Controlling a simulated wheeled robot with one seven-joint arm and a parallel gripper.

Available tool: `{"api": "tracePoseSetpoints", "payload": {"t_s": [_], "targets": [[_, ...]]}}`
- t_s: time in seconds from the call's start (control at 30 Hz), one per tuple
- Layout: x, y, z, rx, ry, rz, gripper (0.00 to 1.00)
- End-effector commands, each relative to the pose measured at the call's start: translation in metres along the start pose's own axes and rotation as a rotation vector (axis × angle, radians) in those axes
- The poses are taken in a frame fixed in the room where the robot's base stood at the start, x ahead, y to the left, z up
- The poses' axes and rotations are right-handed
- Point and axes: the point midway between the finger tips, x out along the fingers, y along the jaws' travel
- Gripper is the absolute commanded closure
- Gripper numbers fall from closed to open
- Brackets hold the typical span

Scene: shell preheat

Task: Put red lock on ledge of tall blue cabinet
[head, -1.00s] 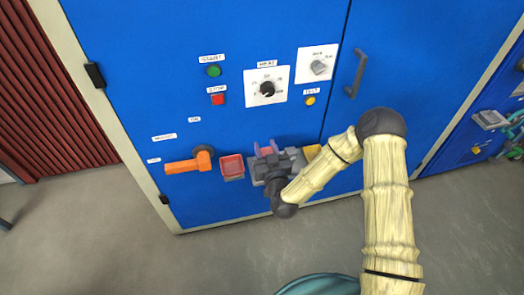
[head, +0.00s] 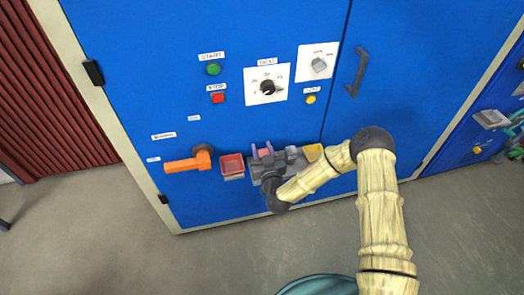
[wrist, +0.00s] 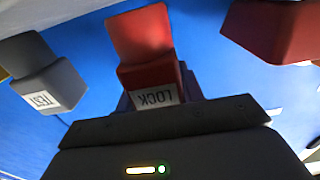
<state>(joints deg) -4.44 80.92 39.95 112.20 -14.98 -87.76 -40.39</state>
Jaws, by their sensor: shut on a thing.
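The red lock (wrist: 150,50), with a LOCK label on its near end, is between the dark fingers of my gripper (wrist: 158,92) in the wrist view. The gripper is shut on it. The ledge cannot be told apart clearly, and whether the lock touches anything is unclear.
Buttons and a dial (head: 267,87) are above.

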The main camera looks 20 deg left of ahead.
Motion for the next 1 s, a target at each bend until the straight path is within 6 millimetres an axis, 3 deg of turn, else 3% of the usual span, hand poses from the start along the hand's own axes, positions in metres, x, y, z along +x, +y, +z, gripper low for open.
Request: {"api": "tracePoseSetpoints", "payload": {"t_s": [0.43,0.47,0.57,1.0], "targets": [[0.0042,0.0000,0.0105,0.000,0.002,0.000,0.86],[0.0042,0.0001,0.0100,0.000,0.001,0.000,0.58],[0.0041,0.0002,0.0096,0.000,0.001,0.000,0.40],[-0.0022,-0.0002,0.0077,0.000,-0.001,-0.001,0.40]]}}
